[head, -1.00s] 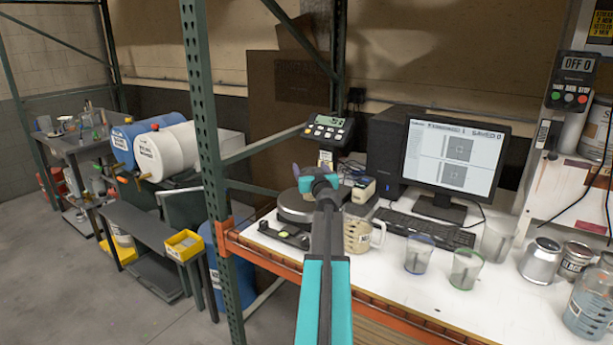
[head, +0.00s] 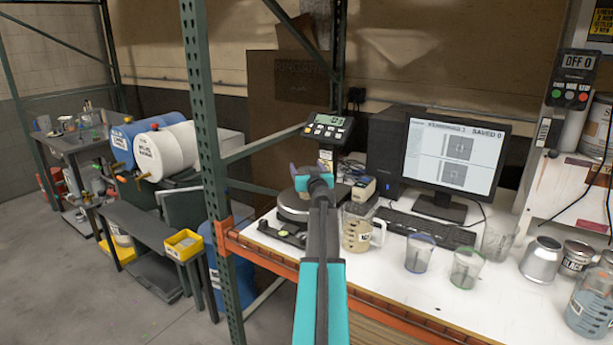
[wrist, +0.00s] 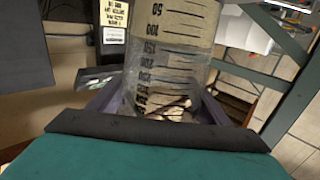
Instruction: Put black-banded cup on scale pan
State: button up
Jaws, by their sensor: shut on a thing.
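My gripper (head: 314,178) is over the scale, at the end of my teal and black arm. It is shut on a clear cup with dark graduation marks (wrist: 172,62), which stands between the purple fingers in the wrist view. A black band on this cup cannot be made out. My arm hides the cup in the head view. The round scale pan (head: 290,202) lies beneath my gripper and is partly covered by my arm. I cannot tell whether the cup touches the pan. The scale display (head: 328,128) stands behind the pan.
A beige-filled handled jug (head: 356,236) stands close right of the scale. A blue-banded cup (head: 420,254) and a green-banded cup (head: 466,269) stand farther right. The keyboard (head: 425,229) and monitor (head: 455,160) are behind them. A green rack post (head: 207,160) rises at the left.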

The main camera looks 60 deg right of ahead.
jog(key=shift+f+b, duration=0.35)
jog(key=shift+f, duration=0.75)
jog(key=shift+f, duration=0.1)
jog(key=o, duration=1.5)
jog(key=shift+p+v, duration=0.3)
jog(key=shift+v, duration=5.75)
